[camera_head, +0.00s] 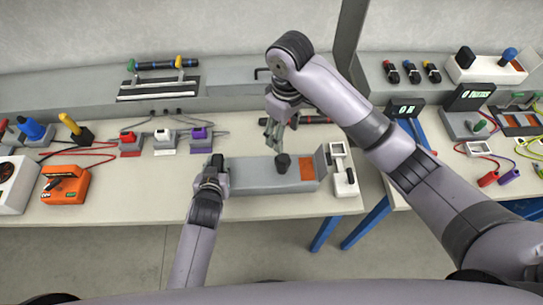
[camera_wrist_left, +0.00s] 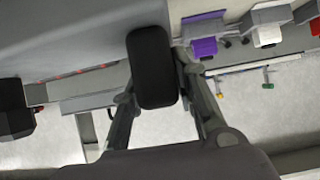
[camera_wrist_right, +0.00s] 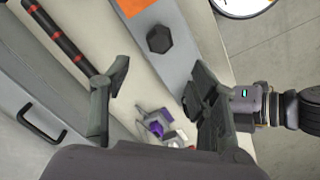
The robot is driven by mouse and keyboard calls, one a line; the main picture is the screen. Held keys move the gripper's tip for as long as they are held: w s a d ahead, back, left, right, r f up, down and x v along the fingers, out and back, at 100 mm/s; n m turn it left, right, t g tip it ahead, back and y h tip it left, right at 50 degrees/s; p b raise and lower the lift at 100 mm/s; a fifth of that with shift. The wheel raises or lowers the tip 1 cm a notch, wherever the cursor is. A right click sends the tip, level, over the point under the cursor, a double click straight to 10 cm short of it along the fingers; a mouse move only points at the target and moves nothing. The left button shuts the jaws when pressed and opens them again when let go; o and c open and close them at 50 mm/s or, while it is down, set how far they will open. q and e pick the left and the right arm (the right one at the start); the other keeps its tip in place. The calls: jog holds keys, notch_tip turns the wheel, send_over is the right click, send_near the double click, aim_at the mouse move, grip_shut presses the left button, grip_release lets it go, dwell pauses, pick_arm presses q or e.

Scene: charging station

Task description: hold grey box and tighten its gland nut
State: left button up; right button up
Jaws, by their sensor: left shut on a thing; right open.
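The grey box (camera_head: 250,178) lies lengthwise near the front edge of the workbench, with an orange patch at its right end. Its black gland nut (camera_head: 283,163) stands on top; in the right wrist view the nut (camera_wrist_right: 159,39) looks hexagonal. My left gripper (camera_head: 213,172) is shut on the box's left end. In the left wrist view a black rounded piece (camera_wrist_left: 153,68) sits between its fingers, beside the grey box (camera_wrist_left: 70,35). My right gripper (camera_head: 275,137) is open, pointing down just behind the nut and apart from it. Its spread fingers (camera_wrist_right: 160,78) hold nothing.
A dark rod with red bands (camera_head: 300,120) lies behind the box. A white fixture (camera_head: 343,172) stands close to its right. Red, white and purple connectors (camera_head: 165,140) and an orange device (camera_head: 66,184) are on the left. Bare bench (camera_head: 140,190) lies between.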

aim_at(283, 159)
notch_tip(283, 159, down, 12)
jog(key=n, duration=1.2)
jog(key=c, duration=1.2)
